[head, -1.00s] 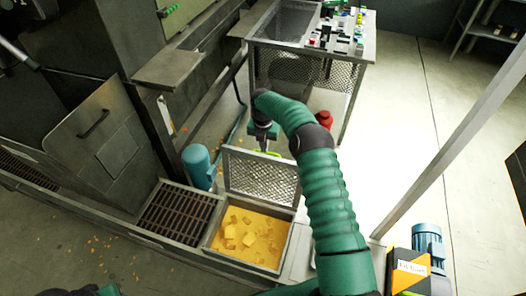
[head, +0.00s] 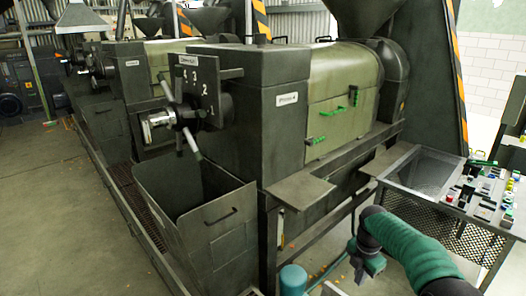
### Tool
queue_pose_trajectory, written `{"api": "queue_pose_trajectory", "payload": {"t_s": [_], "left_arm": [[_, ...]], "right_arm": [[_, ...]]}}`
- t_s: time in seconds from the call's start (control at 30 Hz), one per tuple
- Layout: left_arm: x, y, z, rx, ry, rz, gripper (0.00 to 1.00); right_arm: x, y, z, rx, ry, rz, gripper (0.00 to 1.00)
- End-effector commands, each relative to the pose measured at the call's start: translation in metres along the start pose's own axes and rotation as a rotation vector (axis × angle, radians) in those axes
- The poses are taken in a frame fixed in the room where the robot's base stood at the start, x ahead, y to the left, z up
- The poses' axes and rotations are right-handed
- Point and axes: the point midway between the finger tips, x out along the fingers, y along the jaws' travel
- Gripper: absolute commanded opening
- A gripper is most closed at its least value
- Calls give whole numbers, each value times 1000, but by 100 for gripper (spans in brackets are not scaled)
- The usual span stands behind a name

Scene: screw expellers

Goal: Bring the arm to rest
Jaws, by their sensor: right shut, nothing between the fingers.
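My right arm (head: 415,250), in a ribbed green sleeve, comes in from the lower right corner. It bends at a dark joint, and my right gripper (head: 367,270) hangs below it, small and partly hidden. The gripper is shut with nothing in it. It is in front of the mesh-sided table and right of the blue cylinder (head: 293,279). My left gripper is not in view.
A large screw expeller (head: 290,95) with green handles fills the middle. A dark open bin (head: 205,225) stands before it. A grey shelf (head: 300,190) juts out near my arm. The mesh-sided table (head: 425,175) holds several small objects at right. Floor is clear at left.

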Motion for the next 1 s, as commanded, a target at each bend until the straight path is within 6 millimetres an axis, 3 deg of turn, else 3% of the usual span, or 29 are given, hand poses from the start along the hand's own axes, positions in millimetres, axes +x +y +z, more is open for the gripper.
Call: {"api": "queue_pose_trajectory", "payload": {"t_s": [0.03, 0.17, 0.27, 0.5, 0.7, 0.8, 1.0], "left_arm": [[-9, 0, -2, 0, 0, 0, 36], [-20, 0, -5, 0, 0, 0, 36], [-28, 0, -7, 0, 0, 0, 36], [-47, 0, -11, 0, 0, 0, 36], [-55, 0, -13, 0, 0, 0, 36], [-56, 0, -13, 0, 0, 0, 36], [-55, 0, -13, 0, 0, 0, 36]], "right_arm": [[-16, -1, -22, 90, -8, 8, 0], [-35, -16, -74, 421, -10, 39, 0], [-46, -39, -110, 699, 3, 62, 0], [-64, -122, -184, 1422, 78, 110, 0], [-65, -180, -220, 1864, 153, 119, 0], [-64, -190, -226, 1946, 168, 117, 0], [-62, -191, -226, 1960, 169, 115, 0]]}}
